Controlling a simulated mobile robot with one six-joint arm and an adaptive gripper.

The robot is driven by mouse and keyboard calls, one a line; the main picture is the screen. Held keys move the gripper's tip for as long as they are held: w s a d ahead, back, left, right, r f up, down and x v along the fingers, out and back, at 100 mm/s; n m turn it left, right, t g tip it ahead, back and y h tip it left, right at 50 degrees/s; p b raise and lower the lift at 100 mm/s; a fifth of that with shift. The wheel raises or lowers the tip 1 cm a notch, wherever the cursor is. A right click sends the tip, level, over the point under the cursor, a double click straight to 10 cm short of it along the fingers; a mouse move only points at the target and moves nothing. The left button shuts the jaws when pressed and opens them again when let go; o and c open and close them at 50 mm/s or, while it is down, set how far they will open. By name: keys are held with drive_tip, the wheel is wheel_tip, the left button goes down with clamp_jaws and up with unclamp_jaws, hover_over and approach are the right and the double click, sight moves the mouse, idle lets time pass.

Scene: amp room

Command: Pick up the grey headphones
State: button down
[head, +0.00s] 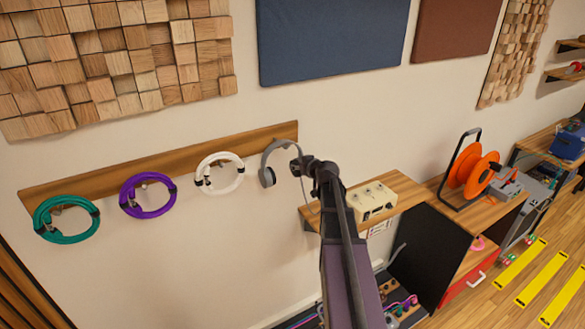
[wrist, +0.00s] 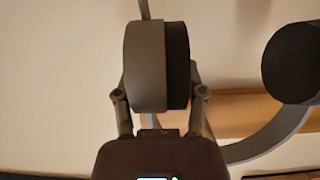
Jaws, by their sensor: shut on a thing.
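The grey headphones (head: 267,177) are at the right end of the wooden wall rail in the head view, band up and cups down. I cannot tell whether the band still rests on a peg. My gripper (head: 298,166) reaches them from the right, at the right-hand cup, which it partly hides. In the wrist view, the fingers of my gripper (wrist: 160,82) are shut on one grey cup (wrist: 146,65) with a dark pad, one finger on each side. The other dark cup and part of the curved grey band show at the right.
The wooden rail (head: 110,182) also bears coiled teal (head: 66,238), purple (head: 148,212) and white (head: 219,187) cables, left of the headphones. An orange reel (head: 475,172) stands farther right.

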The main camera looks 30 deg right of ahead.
sight(299, 159)
drive_tip(key=shift+r, duration=0.15)
wheel_tip(299, 159, up, 3)
drive_tip(key=p, duration=0.3)
drive_tip(key=s+d+r+p, duration=0.1)
drive_tip(key=s+d, duration=0.1)
drive_tip(key=s, duration=0.5)
drive_tip(key=s+d+p, duration=0.1)
drive_tip(key=s+d, duration=0.1)
drive_tip(key=s, duration=0.6)
drive_tip(key=shift+s+d+r, duration=0.15)
drive_tip(key=shift+s+r, duration=0.05)
drive_tip(key=shift+r, duration=0.15)
drive_tip(key=shift+f, duration=0.15)
